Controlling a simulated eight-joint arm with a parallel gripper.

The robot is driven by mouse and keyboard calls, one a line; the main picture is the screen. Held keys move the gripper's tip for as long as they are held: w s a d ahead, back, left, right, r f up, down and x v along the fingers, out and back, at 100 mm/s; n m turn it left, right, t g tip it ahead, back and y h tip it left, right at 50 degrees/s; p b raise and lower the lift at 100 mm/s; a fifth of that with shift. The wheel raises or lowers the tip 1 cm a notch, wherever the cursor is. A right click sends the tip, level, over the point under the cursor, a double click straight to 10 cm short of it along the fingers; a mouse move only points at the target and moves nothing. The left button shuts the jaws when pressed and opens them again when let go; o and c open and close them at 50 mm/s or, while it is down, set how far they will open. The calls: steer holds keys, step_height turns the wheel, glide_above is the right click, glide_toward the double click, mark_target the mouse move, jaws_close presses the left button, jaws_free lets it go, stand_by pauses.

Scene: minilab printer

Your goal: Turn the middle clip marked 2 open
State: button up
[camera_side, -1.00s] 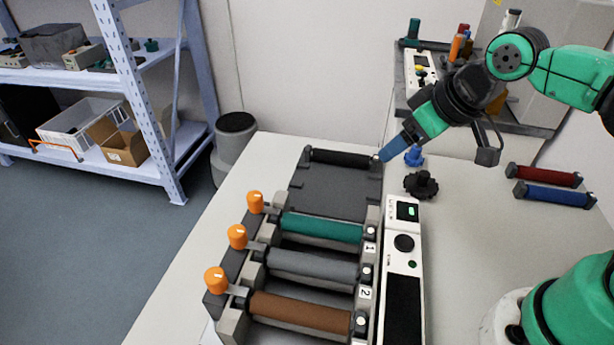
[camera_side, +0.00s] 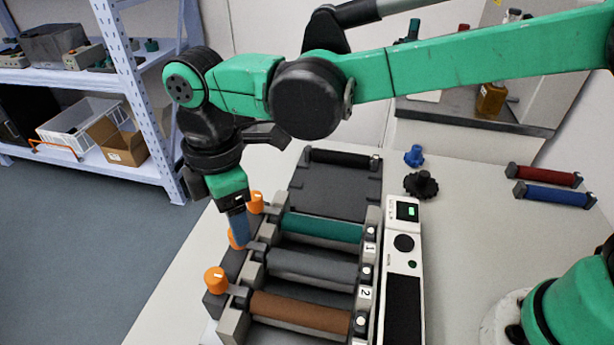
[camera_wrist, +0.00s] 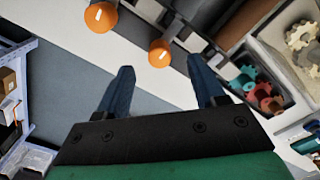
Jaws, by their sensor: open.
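The printer bed holds a row of three rollers, green, grey and brown, with orange-knobbed clips on its left side. The middle clip (camera_side: 234,240) is an orange knob beside the grey roller (camera_side: 315,265); my fingers hide most of it. The label 2 (camera_side: 365,292) is on the right side. My gripper (camera_side: 241,242) points down in front of the middle clip, open. In the wrist view my gripper (camera_wrist: 160,64) has its fingers spread. One orange knob (camera_wrist: 160,52) sits just beyond and between the fingertips; I cannot tell whether they touch it.
The back clip (camera_side: 255,203) stands close to my fingers, and the front clip (camera_side: 215,281) is nearer the camera. Another orange knob (camera_wrist: 100,17) shows in the wrist view. A control panel (camera_side: 404,245) runs along the right.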

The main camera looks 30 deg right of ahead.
steer(key=shift+f, duration=1.75)
jaws_close()
steer(key=m, duration=0.4)
steer(key=shift+m, duration=0.4)
steer(key=m, duration=0.9)
steer(key=shift+m, duration=2.1)
